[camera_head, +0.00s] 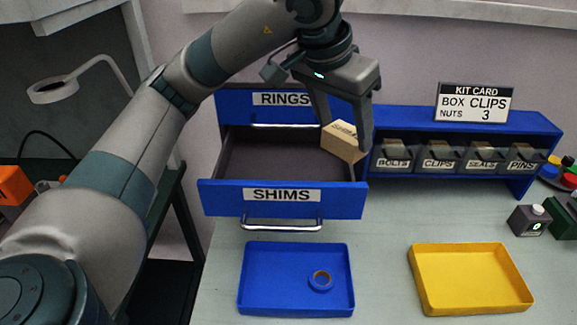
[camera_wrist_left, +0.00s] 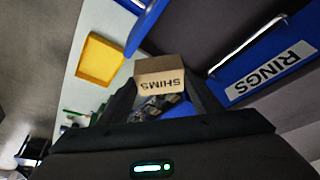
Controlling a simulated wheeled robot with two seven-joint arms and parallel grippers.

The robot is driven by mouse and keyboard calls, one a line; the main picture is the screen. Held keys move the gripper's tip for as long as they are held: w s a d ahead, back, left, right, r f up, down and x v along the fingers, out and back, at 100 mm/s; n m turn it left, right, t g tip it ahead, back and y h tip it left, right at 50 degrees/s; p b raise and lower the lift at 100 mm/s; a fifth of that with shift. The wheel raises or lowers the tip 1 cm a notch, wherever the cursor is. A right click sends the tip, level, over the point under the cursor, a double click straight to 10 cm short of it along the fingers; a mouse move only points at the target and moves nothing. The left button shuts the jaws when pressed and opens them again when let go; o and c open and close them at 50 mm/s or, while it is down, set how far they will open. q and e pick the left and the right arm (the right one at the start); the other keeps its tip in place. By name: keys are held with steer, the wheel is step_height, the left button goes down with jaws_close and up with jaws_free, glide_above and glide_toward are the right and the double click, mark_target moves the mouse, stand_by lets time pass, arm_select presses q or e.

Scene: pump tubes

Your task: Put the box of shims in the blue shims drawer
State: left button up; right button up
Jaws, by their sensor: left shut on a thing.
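The box of shims (camera_head: 343,140) is a small tan carton, tilted, held at the right side of the open drawer. It also shows in the left wrist view (camera_wrist_left: 160,75), with its SHIMS label upside down. My left gripper (camera_head: 345,135) is shut on it from above. The blue shims drawer (camera_head: 332,200) is pulled out and its dark inside looks empty. The box is over or beside the drawer's right edge; I cannot tell its exact height. My right gripper is not in view.
The closed RINGS drawer (camera_head: 233,102) is above and behind the box. Labelled bins (camera_head: 437,157) stand to the right on a blue shelf (camera_head: 400,115). A blue tray (camera_head: 270,298) holding a ring (camera_head: 320,281) and a yellow tray (camera_head: 470,278) lie in front.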

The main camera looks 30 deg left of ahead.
mark_target(322, 138)
arm_select(q)
steer(key=shift+s, duration=0.1)
